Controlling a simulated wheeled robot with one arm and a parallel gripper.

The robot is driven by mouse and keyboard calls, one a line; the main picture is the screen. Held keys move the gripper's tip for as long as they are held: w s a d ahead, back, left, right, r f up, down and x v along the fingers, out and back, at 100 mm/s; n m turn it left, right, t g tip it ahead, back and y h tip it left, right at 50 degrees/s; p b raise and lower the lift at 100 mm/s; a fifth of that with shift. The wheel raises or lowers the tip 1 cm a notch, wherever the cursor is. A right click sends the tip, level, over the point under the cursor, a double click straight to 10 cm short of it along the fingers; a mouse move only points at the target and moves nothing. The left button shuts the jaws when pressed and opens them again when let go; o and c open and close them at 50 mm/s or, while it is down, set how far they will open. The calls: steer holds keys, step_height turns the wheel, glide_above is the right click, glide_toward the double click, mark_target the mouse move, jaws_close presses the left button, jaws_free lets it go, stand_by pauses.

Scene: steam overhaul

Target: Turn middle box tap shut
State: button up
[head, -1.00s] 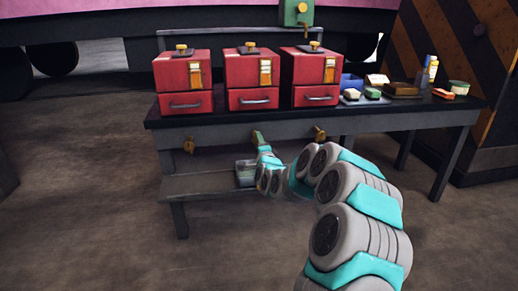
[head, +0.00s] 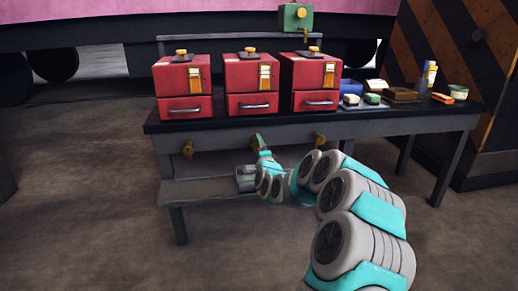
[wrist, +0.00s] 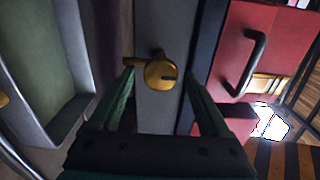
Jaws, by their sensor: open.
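Three red boxes stand in a row on the dark bench, the middle box (head: 250,84) between the other two. Brass taps sit on the bench's front face below them: a left tap (head: 188,149) and a right tap (head: 320,141). The middle tap is hidden behind my gripper (head: 259,143) in the head view. In the wrist view a brass tap (wrist: 160,74) with a round knob and a short handle to one side lies between the fingertips of my gripper (wrist: 159,82). The fingers are open, one either side of the knob, with gaps visible.
A low shelf (head: 205,190) under the bench holds a grey container (head: 245,178) just below my gripper. A green device (head: 296,18) stands behind the right box. Blocks, a tin and bottles stand at the bench's right end. The floor in front is clear.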

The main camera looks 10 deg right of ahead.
steer(key=s, duration=0.8)
stand_by(0.4)
steer(key=s+a+n+g+y+p, duration=0.1)
steer(key=s+a+n+g+y, duration=0.1)
steer(key=s+a+n+g, duration=0.45)
steer(key=s+a+n+g+y+p, duration=0.1)
steer(key=s+a+n+y+p, duration=0.2)
steer(key=s, duration=0.6)
steer(key=s+d+n+g+h, duration=0.1)
steer(key=s+d+n+g, duration=0.2)
steer(key=s, duration=1.1)
steer(key=s+d+r+n+g+h+p, duration=0.1)
steer(key=s+g, duration=0.4)
steer(key=s, duration=0.9)
steer(key=s+d+n+g+h+p, duration=0.1)
steer(key=s+d+n+g+h, duration=0.2)
steer(key=s, duration=1.1)
steer(key=shift+s+d+r+n+g, duration=0.2)
steer(key=shift+s+d+n+g, duration=0.1)
steer(key=shift+d+n+g, duration=0.5)
